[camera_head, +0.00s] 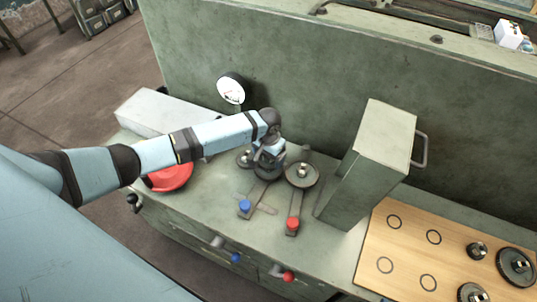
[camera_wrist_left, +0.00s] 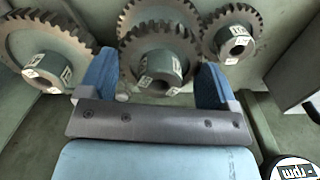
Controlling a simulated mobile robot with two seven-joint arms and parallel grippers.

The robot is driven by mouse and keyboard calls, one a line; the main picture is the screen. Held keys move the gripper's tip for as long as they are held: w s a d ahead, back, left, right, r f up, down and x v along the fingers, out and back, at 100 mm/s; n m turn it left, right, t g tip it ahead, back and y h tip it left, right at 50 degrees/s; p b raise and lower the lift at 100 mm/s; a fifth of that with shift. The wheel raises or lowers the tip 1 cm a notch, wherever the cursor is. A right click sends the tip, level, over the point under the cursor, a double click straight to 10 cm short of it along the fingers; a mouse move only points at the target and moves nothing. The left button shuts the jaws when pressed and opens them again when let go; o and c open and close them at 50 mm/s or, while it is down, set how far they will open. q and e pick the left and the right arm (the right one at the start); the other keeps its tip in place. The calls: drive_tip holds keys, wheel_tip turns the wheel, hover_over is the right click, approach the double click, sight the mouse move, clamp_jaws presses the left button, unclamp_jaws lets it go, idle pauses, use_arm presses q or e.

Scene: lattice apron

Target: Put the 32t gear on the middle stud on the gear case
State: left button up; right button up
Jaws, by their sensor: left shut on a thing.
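My left gripper (camera_head: 268,158) reaches over the bench top from the left. In the left wrist view its blue fingers (camera_wrist_left: 155,82) are shut on a toothed grey gear (camera_wrist_left: 158,58) with a green labelled hub; the label is too small to read. The gear's bore looks dark, and I cannot tell whether it is on a stud. Another gear (camera_wrist_left: 158,12) shows partly behind it. A larger gear (camera_head: 302,174) sits on one side of the gripper and a smaller gear (camera_head: 244,158) on the other. The middle stud is hidden. My right gripper is not in view.
A tall green box (camera_head: 368,165) with a side handle stands right of the gears. A wooden board (camera_head: 405,255) holds several gears and printed circles. Blue (camera_head: 245,206) and red (camera_head: 292,224) knobs lie in front. A dial (camera_head: 231,88) and red dish (camera_head: 171,179) are left.

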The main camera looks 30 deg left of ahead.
use_arm(q)
drive_tip(key=shift+f, duration=0.25)
drive_tip(key=o, duration=1.2)
drive_tip(key=shift+c, duration=0.2)
drive_tip(key=shift+r+p, duration=1.4)
drive_tip(key=shift+r, duration=2.85)
